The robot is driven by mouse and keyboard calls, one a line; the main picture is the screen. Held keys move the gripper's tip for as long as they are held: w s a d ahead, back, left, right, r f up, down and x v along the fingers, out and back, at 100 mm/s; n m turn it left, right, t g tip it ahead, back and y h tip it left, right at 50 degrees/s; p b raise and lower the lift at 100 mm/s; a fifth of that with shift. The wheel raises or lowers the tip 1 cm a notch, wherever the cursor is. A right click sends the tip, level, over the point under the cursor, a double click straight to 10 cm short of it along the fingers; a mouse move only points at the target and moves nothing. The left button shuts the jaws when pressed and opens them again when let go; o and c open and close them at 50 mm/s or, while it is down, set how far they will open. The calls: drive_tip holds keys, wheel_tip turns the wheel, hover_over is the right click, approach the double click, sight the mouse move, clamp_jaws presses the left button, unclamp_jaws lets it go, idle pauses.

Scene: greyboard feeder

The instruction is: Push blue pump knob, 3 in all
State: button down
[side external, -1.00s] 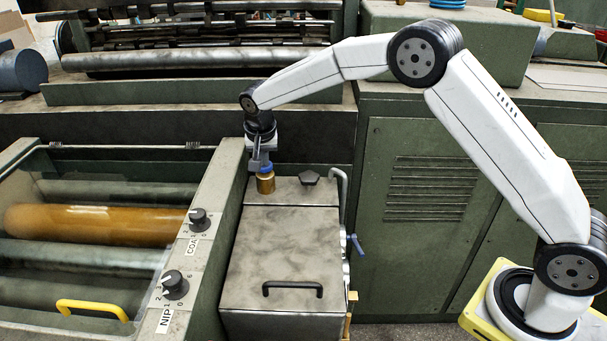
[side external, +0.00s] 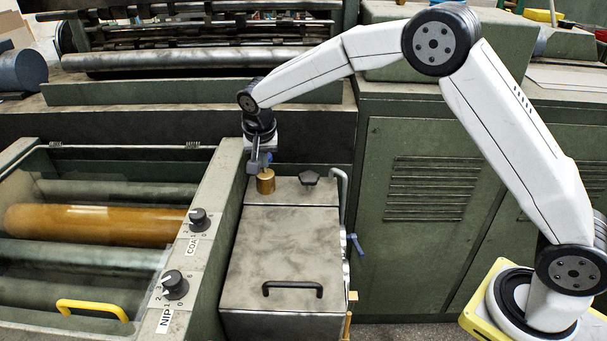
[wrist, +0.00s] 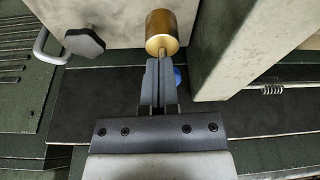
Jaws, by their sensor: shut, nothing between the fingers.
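The blue pump knob (wrist: 177,76) shows only as a small patch beside my fingers in the wrist view; the fingers hide the rest. In the side view a bit of blue (side external: 269,157) shows at my fingers, too small to make out well. The brass pump body (side external: 265,182) stands upright at the back left of the grey lidded box, and also shows in the wrist view (wrist: 161,32) with a thin rod at its end. My gripper (side external: 263,167) is shut and empty, pointing down just above the brass body; its fingertips (wrist: 160,62) overlap the knob. Contact cannot be told.
A dark star-shaped knob (side external: 309,177) and a bent grey pipe (side external: 343,185) are right of the pump. The box lid (side external: 283,240) has a black handle. A green rail (side external: 205,235) with two dials runs at the left.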

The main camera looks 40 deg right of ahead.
drive_tip(key=v, duration=0.7)
drive_tip(key=shift+s+f, duration=0.1)
idle(1.7)
drive_tip(key=s+d+f+n, duration=0.2)
drive_tip(key=s+f, duration=0.1)
drive_tip(key=s, duration=0.6)
drive_tip(key=s+d+f+n+y, duration=0.1)
drive_tip(key=s+d+f+n, duration=0.1)
drive_tip(key=s, duration=0.7)
drive_tip(key=s+d+f+n, duration=0.3)
drive_tip(key=s+d, duration=0.1)
drive_tip(key=s, duration=0.5)
drive_tip(key=shift+f+n+y, duration=0.3)
drive_tip(key=shift+f+y, duration=0.05)
drive_tip(key=shift+y, duration=0.05)
